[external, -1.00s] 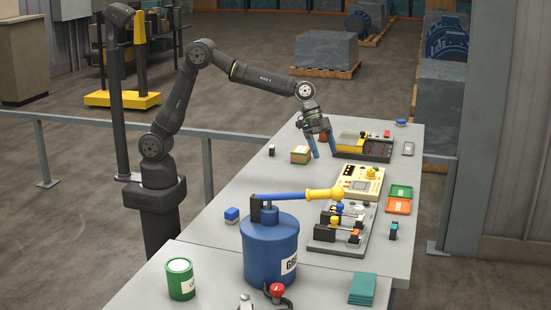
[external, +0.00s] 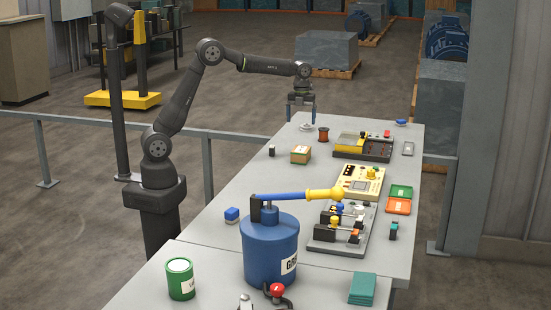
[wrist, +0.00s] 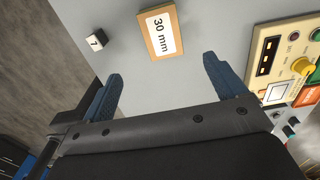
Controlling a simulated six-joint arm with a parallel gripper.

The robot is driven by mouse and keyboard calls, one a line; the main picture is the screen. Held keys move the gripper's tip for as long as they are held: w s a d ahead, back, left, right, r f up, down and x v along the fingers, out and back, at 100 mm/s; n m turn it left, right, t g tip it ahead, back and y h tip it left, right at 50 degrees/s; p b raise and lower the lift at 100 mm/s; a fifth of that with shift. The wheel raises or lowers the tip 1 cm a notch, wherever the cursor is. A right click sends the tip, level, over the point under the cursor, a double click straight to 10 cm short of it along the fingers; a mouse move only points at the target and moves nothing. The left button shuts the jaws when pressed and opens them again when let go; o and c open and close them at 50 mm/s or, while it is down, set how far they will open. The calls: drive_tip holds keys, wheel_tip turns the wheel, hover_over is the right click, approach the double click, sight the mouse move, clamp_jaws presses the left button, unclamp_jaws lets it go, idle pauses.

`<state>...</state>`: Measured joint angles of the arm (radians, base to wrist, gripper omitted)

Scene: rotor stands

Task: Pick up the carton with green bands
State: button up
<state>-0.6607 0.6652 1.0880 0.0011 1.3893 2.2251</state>
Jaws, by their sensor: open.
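A small tan carton (external: 300,155) stands on the grey table near its left edge; a thin greenish line seems to show on it, but it is too small to be sure. In the wrist view the carton (wrist: 160,33) shows a white "30 mm" label on top, and no green bands can be made out there. My gripper (external: 301,120) is open and empty, raised at the table's far left edge, behind the carton. In the wrist view my gripper's blue fingers (wrist: 165,80) are spread apart, with the carton ahead of them.
A small block marked "7" (wrist: 96,42) stands left of the carton. A reddish-brown spool (external: 323,134) and an open parts tray (external: 347,145) stand nearby. A yellow meter (external: 361,183) is to the right, and a blue drum with a lever (external: 270,250) is nearer the camera.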

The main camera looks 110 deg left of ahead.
sight(301, 149)
wheel_tip(301, 149, down, 12)
drive_tip(key=shift+d+r, duration=0.1)
drive_tip(key=shift+r, duration=0.15)
drive_tip(key=shift+w+d+f, duration=0.1)
drive_tip(key=shift+d+f, duration=0.05)
drive_tip(key=shift+f, duration=1.2)
drive_tip(key=shift+w+d+f, duration=0.1)
drive_tip(key=shift+f, duration=1.2)
drive_tip(key=c, duration=1.2)
drive_tip(key=shift+o, duration=0.2)
drive_tip(key=shift+r, duration=0.1)
